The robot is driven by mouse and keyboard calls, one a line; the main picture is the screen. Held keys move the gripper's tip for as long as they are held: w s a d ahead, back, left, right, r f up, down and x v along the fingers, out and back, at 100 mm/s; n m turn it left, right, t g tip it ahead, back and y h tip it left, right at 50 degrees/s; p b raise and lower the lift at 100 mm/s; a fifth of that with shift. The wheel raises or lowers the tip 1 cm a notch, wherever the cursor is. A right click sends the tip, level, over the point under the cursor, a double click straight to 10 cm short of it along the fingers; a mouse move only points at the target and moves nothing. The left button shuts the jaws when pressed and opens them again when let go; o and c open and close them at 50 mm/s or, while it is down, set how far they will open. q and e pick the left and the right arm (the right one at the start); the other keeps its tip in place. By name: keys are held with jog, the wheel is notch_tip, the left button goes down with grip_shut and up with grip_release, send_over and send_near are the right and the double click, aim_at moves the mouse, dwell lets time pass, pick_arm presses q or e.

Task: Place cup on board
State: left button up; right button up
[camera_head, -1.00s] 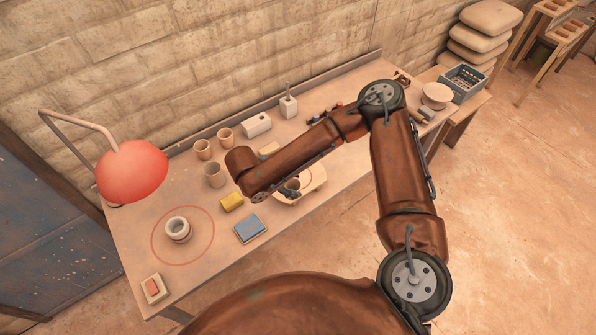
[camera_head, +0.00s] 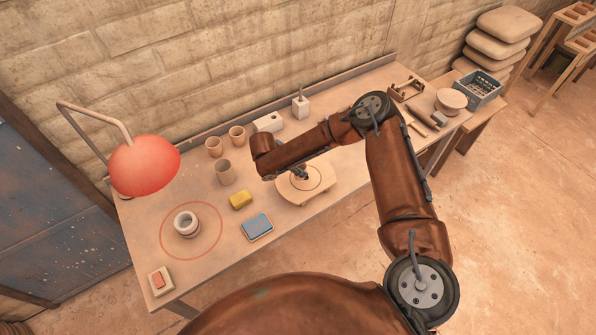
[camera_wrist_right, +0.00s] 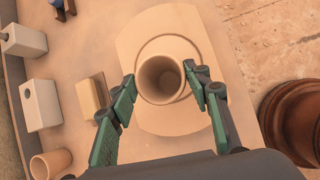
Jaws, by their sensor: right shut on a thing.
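The cup (camera_wrist_right: 160,78) is a plain tan clay cup, upright with its open mouth facing my right wrist camera. My right gripper (camera_wrist_right: 190,75) is shut on it, one finger on each side. The cup is above or on the pale board (camera_wrist_right: 135,45), within the ring marked on it; I cannot tell if it touches. In the head view the board (camera_head: 325,185) lies near the table's front edge. My right gripper (camera_head: 300,174) is over its ring there, and the forearm partly hides it. My left gripper is not in view.
Several cups (camera_head: 225,172) stand behind a yellow sponge (camera_head: 240,200) and a blue pad (camera_head: 257,226). A small pot (camera_head: 186,224) sits in a red circle at left, under a red lamp (camera_head: 145,165). White blocks (camera_head: 268,122) stand near the wall.

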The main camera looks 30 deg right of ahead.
jog(key=shift+w+d+f, duration=0.1)
jog(key=shift+w+f, duration=0.1)
jog(key=shift+f, duration=1.6)
jog(key=shift+f, duration=0.1)
jog(key=o, duration=1.2)
jog(key=v, duration=1.2)
